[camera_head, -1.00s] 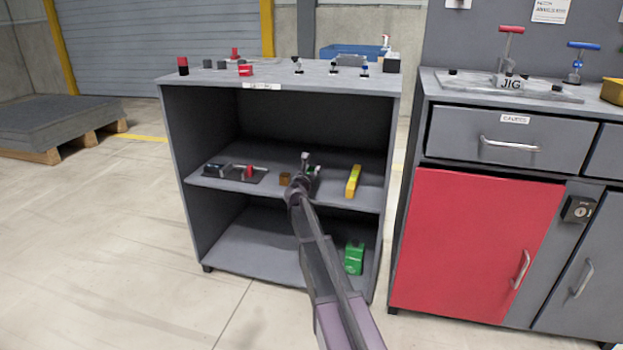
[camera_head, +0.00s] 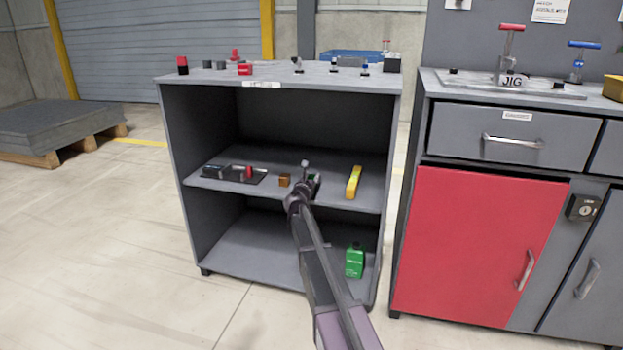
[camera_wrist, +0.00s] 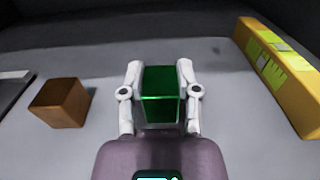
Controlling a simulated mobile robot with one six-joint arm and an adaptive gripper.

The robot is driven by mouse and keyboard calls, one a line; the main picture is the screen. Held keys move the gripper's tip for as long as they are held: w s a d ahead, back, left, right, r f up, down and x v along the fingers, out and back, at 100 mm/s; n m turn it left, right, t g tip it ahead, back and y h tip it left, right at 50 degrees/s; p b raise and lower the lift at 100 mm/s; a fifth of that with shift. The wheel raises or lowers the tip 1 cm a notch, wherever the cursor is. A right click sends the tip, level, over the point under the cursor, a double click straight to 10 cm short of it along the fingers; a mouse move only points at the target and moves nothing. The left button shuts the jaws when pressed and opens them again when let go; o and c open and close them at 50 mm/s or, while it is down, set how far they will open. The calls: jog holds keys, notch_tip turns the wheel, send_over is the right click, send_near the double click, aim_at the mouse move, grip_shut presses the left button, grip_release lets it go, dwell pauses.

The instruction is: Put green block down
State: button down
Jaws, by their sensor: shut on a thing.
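The green block (camera_wrist: 161,95) is between the two fingers of my gripper (camera_wrist: 160,85) in the wrist view. The fingers are shut on its left and right sides. The block is low over the middle shelf (camera_head: 222,183); I cannot tell whether it touches the shelf. In the head view my gripper (camera_head: 305,177) is inside the cabinet at the middle shelf, and my arm hides most of the block.
A brown cube (camera_wrist: 60,103) is left of my gripper, and a yellow level (camera_wrist: 280,75) is to the right. A dark fixture with a red part (camera_head: 235,173) lies further left. A green bottle (camera_head: 355,261) stands on the bottom shelf. The shelf behind the block is clear.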

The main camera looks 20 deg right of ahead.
jog(key=shift+f, duration=0.35)
jog(key=shift+c, duration=1.7)
grip_release()
jog(key=shift+r, duration=0.2)
jog(key=shift+r+p, duration=0.55)
jog(key=shift+r, duration=0.1)
jog(key=v, duration=1.2)
jog(key=shift+f, duration=0.2)
